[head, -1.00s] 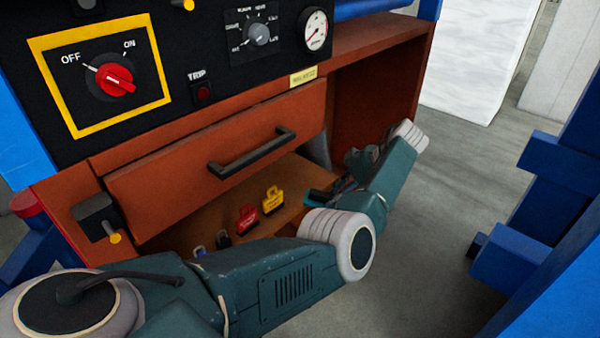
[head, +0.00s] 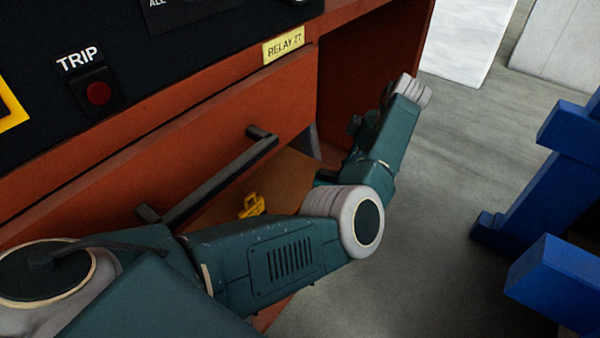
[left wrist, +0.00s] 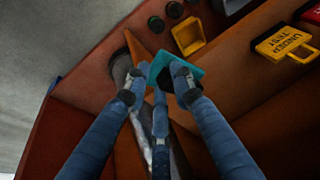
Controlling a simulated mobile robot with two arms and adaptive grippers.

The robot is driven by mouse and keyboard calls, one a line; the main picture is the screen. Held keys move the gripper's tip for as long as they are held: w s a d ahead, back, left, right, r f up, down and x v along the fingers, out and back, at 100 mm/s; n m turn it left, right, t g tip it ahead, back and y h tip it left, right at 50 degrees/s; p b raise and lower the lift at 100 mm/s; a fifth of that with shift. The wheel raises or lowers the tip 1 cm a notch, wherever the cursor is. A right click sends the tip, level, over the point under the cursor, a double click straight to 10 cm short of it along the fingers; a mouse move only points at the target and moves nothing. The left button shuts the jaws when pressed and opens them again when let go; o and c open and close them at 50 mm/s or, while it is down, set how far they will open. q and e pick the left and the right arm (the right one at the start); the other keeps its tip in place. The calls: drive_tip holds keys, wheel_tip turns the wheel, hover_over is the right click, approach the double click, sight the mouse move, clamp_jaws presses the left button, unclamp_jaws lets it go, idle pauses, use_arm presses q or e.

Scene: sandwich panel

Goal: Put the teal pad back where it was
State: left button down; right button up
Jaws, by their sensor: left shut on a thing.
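The teal pad (left wrist: 160,65) shows in the left wrist view between the fingertips of my left gripper (left wrist: 158,80). The gripper is shut on it, and one finger covers part of the pad. The pad is beside a small yellow open-topped piece (left wrist: 188,36) and close to the orange-brown drawer wall. I cannot tell whether the pad touches the drawer. In the head view my own arm hides most of the gripper and the pad, near the right end of the open drawer (head: 285,178). My right gripper is in neither view.
A yellow padlock-shaped tag (left wrist: 285,46) lies in the drawer; it also shows in the head view (head: 251,206). Dark round pieces (left wrist: 156,25) are near the pad. The drawer's black handle (head: 215,178) stands out in front. Blue frames (head: 530,190) stand at right, with grey floor between.

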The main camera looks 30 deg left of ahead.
use_arm(q)
drive_tip(key=s+a, duration=0.1)
drive_tip(key=a, duration=0.3)
drive_tip(key=s+a, duration=0.1)
drive_tip(key=a, duration=0.3)
drive_tip(key=s+a, duration=0.1)
drive_tip(key=a, duration=0.2)
drive_tip(key=shift+s+a+f, duration=0.15)
drive_tip(key=shift+s+a, duration=0.2)
drive_tip(key=shift+a, duration=0.05)
wheel_tip(320, 180, down, 4)
drive_tip(key=shift+r, duration=0.25)
drive_tip(key=c, duration=1.5)
unclamp_jaws()
drive_tip(key=shift+o, duration=0.2)
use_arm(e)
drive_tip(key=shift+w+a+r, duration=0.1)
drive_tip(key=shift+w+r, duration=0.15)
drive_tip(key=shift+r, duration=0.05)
use_arm(q)
drive_tip(key=shift+r, duration=0.1)
